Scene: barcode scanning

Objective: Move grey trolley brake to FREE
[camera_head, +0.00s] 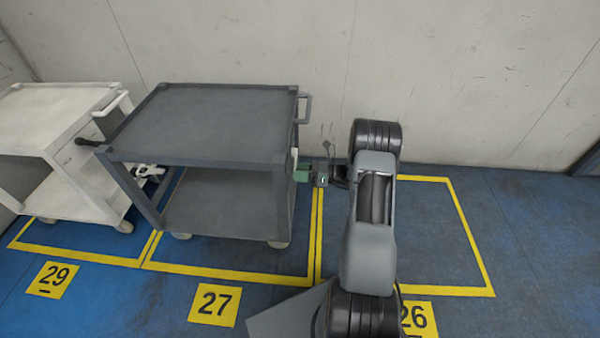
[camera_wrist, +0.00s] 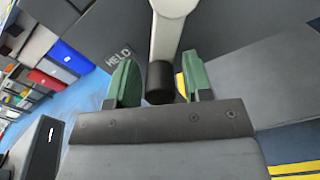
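The grey trolley (camera_head: 215,120) stands in bay 27 in the head view. My gripper (camera_head: 303,170) is at its right side, partly hidden by my own arm. In the wrist view, a pale brake lever (camera_wrist: 168,38) ends in a black knob (camera_wrist: 160,84). The knob sits between the two green fingers of my gripper (camera_wrist: 159,86), with narrow gaps on both sides, so the gripper looks open around it. A dark panel beside the lever bears the label HELD (camera_wrist: 118,58). No FREE label can be seen.
A white trolley (camera_head: 62,112) stands to the left in bay 29, with a dark handle (camera_head: 88,142) towards the grey trolley. Bay 26 (camera_head: 440,240) holds no trolley. A pale wall (camera_head: 450,80) runs behind. Shelves with coloured bins (camera_wrist: 50,70) show in the wrist view.

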